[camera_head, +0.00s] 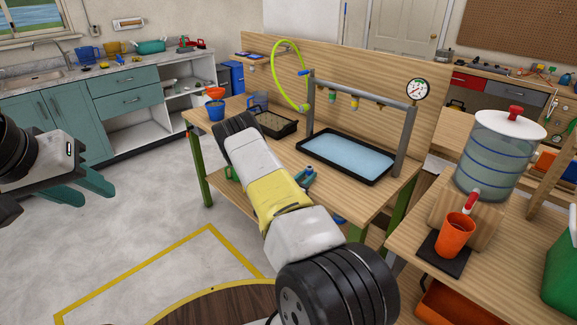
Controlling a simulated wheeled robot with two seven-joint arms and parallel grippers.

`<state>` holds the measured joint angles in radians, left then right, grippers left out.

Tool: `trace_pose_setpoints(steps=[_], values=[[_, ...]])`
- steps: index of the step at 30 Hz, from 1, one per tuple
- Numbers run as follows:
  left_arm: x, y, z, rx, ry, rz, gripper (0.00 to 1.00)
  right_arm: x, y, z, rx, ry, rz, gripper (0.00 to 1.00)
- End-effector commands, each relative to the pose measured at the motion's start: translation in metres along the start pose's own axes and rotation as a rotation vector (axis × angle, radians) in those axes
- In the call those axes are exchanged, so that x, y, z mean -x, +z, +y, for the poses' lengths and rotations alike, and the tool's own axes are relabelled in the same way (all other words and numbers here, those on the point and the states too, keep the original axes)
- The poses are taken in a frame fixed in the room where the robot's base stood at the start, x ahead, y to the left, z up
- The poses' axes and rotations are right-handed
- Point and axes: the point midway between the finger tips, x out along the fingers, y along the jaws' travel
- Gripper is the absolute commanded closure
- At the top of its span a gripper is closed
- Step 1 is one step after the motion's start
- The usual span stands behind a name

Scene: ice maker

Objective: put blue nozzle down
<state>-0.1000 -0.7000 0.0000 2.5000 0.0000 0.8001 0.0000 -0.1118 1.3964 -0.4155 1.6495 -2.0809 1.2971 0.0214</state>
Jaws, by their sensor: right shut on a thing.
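My left gripper (97,196) is at the left, over the floor in front of the teal cabinets. Its two teal fingers are apart with nothing between them. I cannot make out the blue nozzle for sure. A small blue piece (304,73) shows at the top left of the grey pipe frame, by the yellow-green hose (274,62).
The workbench (270,160) carries a black-rimmed water tray (390,171), a dark tray (272,125), and an orange and a blue container (216,110). A pressure gauge (419,89) tops the frame. At right stand a drink dispenser (495,155) and an orange cup (455,236).

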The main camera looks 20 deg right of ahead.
Motion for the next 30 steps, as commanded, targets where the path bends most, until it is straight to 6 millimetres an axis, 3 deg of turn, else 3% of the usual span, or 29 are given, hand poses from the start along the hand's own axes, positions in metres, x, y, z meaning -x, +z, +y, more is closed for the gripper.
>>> trace_pose_setpoints(steps=[2,3,6,17,22,30], values=[[0.0,0.0,0.0,0.0,0.0,0.0,0.64,0.0,-0.003,0.0,0.001,0.001,0.0,1.0],[0.0,0.0,0.0,0.0,0.0,0.0,0.64,0.0,-0.002,0.0,0.0,0.001,0.0,0.67],[0.0,0.0,0.0,0.0,0.0,0.0,0.64,0.0,-0.002,0.0,0.0,0.0,0.0,0.53],[0.0,0.0,0.0,0.0,0.0,0.0,0.64,0.001,0.002,0.0,0.0,0.0,0.0,0.53],[0.0,0.0,0.0,0.0,0.0,0.0,0.64,0.027,0.0,0.001,0.002,0.003,0.002,0.53],[0.0,0.0,0.0,0.0,0.0,0.0,0.64,0.086,0.001,0.001,0.001,0.004,0.001,0.53]])
